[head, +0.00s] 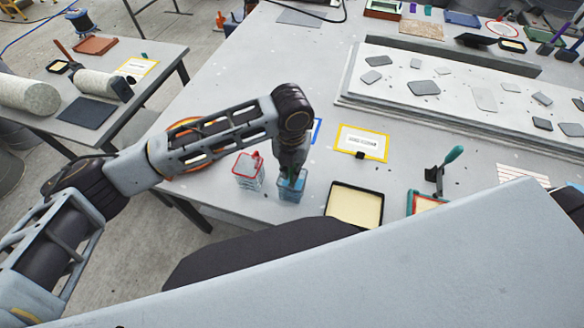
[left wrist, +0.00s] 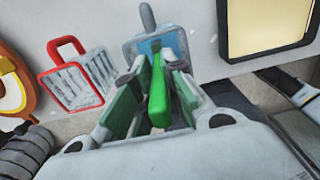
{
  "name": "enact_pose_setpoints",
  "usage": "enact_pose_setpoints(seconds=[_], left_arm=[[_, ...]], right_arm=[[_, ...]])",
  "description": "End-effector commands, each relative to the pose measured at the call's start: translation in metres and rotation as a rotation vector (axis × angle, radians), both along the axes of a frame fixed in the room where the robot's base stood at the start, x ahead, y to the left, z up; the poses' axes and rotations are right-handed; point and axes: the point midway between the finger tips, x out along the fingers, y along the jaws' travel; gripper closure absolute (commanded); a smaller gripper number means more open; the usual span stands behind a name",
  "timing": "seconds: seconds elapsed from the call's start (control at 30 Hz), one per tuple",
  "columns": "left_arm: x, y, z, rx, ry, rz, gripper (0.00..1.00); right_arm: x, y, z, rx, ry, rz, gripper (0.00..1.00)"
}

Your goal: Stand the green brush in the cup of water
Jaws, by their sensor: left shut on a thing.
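My left gripper (head: 291,172) points down directly over the blue cup of water (head: 291,193). In the left wrist view, the left gripper (left wrist: 152,75) is shut on the green brush (left wrist: 158,95), held between its green-padded fingers. The cup (left wrist: 147,47) is just beyond the fingertips, with blue water and a grey handle or stem at its far side. The brush's far end reaches the near part of the cup in the picture; I cannot tell whether it is inside or touching the bottom. My right gripper is not in view.
A red-rimmed container (head: 248,172) stands close left of the cup. A cream-filled black tray (head: 354,206) and a yellow-framed sign (head: 362,143) are to the right. A green-handled tool (head: 448,168) stands farther right. The table (head: 235,95) behind is mostly clear.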

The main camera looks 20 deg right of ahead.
Motion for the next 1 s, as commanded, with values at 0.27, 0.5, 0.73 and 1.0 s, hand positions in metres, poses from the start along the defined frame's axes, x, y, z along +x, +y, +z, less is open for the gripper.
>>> enact_pose_setpoints(seconds=[0.27,0.5,0.73,1.0], left_arm=[[0.0002,0.0002,-0.0054,0.0,-0.001,0.0,1.0],[0.0001,0.0002,-0.0078,0.001,-0.001,0.0,1.0],[0.0001,0.0002,-0.0079,0.001,-0.001,0.0,0.66],[0.0001,0.0002,-0.0077,0.001,-0.001,0.0,0.66]], right_arm=[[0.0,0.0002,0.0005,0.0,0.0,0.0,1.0],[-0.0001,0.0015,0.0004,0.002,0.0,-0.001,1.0],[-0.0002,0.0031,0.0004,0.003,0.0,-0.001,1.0],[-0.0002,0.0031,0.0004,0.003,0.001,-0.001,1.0]])
